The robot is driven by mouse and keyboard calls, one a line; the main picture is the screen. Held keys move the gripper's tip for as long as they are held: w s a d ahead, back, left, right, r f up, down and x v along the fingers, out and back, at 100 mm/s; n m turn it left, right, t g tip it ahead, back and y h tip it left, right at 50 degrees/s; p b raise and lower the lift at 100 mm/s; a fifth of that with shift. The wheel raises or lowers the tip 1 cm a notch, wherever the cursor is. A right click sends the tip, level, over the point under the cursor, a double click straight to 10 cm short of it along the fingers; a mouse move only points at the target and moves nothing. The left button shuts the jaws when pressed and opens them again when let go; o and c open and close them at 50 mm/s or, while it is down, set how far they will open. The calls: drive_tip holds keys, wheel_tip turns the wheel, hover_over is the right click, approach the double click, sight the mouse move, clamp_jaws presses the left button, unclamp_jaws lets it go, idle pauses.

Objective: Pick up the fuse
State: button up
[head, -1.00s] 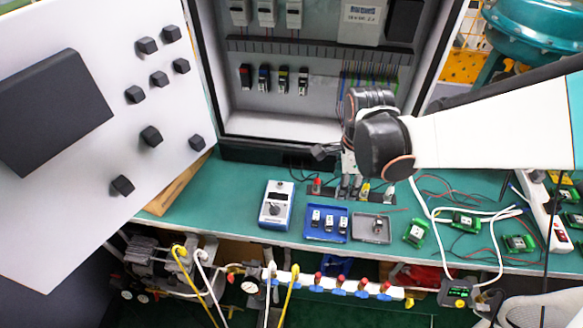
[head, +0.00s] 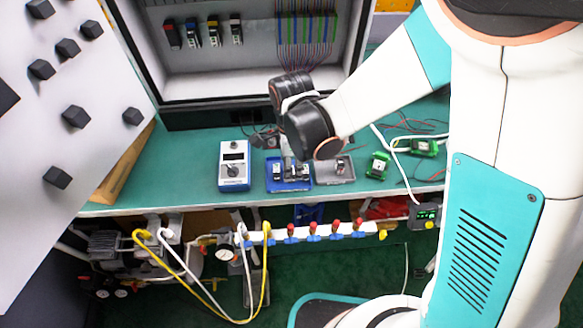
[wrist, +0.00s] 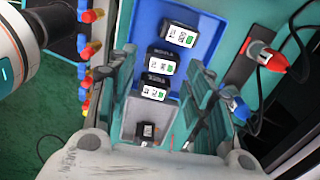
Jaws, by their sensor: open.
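Several small black modules with white labels, which may be the fuses, are in view; I cannot tell which one is the fuse. In the wrist view, three sit in a row in the blue tray: a far one (wrist: 179,40), a middle one (wrist: 162,64) and a near one (wrist: 154,90). Another small module (wrist: 147,130) lies in the grey tray. My gripper (wrist: 165,72) is open, its fingers on either side of the blue tray's row, with nothing held. In the head view, my gripper (head: 296,172) is low over the blue tray (head: 290,188) and partly hides the modules.
The grey tray (head: 347,172) adjoins the blue tray on the right. A blue-and-white meter (head: 234,166) stands to the left. Green terminal boards (head: 378,165) lie to the right. The open cabinet (head: 235,90) stands behind, and the bench's front edge is close.

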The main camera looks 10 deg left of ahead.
wheel_tip(320, 180, down, 4)
drive_tip(key=shift+w+a+f+b, duration=0.1)
drive_tip(key=shift+b, duration=0.7)
drive_tip(key=c, duration=0.6)
drive_tip(key=shift+o, duration=0.2)
